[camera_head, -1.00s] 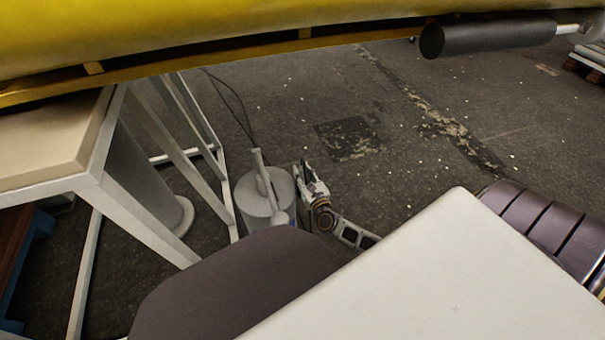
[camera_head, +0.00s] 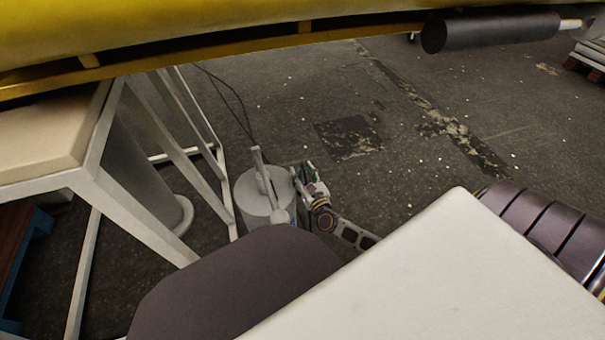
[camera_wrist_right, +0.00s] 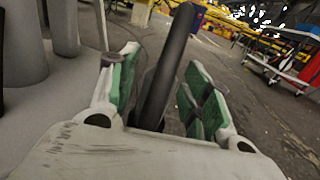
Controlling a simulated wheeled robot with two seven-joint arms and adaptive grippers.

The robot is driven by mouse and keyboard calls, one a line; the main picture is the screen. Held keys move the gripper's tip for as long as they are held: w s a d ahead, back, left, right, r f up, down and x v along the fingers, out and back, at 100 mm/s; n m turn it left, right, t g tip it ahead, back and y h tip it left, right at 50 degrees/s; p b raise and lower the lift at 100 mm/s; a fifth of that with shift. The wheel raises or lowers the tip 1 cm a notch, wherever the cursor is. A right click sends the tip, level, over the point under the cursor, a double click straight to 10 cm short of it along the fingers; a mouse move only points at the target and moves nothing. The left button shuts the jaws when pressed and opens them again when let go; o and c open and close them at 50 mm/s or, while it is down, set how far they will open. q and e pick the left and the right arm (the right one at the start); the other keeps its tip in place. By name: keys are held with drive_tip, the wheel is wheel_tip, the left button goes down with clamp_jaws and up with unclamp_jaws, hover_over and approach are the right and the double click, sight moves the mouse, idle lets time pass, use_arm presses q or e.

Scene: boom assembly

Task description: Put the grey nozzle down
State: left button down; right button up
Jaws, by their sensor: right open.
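In the head view, my right gripper (camera_head: 304,175) is small, beside the right edge of a round grey drum-like stand (camera_head: 252,203). A pale grey stick-like part (camera_head: 262,170) rises from the top of this stand. In the right wrist view, my right gripper (camera_wrist_right: 155,95) is open, its green-padded fingers apart. A dark grey rod, which looks like the nozzle (camera_wrist_right: 170,65), shows between the pads with its lower end hidden behind the gripper's palm. I cannot tell whether it touches a pad. My left gripper is not in view.
A pale-topped table (camera_head: 40,150) with a white frame stands left of the stand. A yellow beam (camera_head: 200,30) crosses the top, with a dark cylinder (camera_head: 490,32) at its right. Thick grey posts (camera_wrist_right: 65,28) stand close left of the gripper. The floor (camera_head: 420,190) to the right is open.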

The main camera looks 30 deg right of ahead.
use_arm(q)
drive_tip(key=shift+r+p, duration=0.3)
use_arm(e)
drive_tip(key=shift+r, duration=0.25)
drive_tip(key=shift+r+p, duration=0.35)
drive_tip(key=shift+s, duration=0.2)
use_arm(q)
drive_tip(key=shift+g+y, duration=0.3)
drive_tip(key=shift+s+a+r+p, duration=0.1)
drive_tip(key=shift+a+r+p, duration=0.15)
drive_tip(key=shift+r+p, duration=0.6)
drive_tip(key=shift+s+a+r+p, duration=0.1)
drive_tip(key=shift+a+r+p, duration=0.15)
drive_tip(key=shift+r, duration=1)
use_arm(e)
drive_tip(key=s+a, duration=0.2)
drive_tip(key=s, duration=0.9)
drive_tip(key=shift+s, duration=0.25)
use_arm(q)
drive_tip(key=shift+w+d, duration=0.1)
